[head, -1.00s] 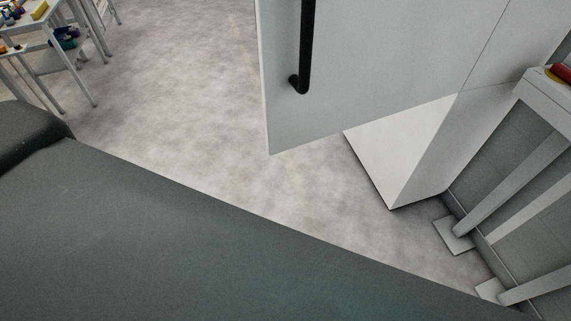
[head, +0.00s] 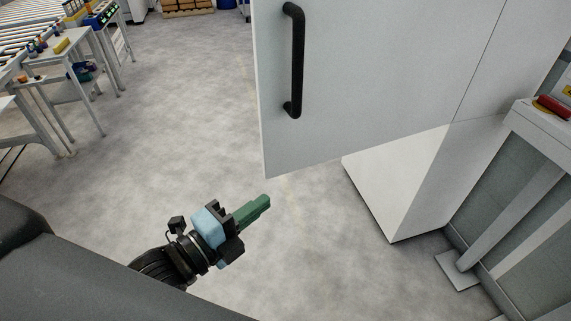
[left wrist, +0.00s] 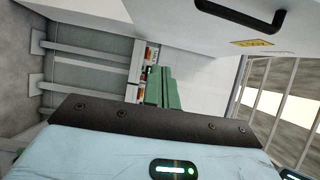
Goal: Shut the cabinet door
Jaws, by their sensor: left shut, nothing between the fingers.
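The white cabinet door (head: 360,90) stands open, swung out from the white cabinet (head: 395,185). Its black bar handle (head: 297,62) is upright near the door's left edge. My left gripper (head: 266,202) has green fingers, pressed together and empty. In the head view it appears just below the door's lower left corner, with floor behind it; I see no contact. In the left wrist view the shut green fingers (left wrist: 161,80) point forward, and the black handle (left wrist: 250,20) shows at upper right. My right gripper is out of view.
A grey-white frame (head: 535,130) with a red button stands right of the cabinet. Workbenches (head: 80,75) with small items stand at upper left. The grey floor (head: 180,120) between benches and door is clear.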

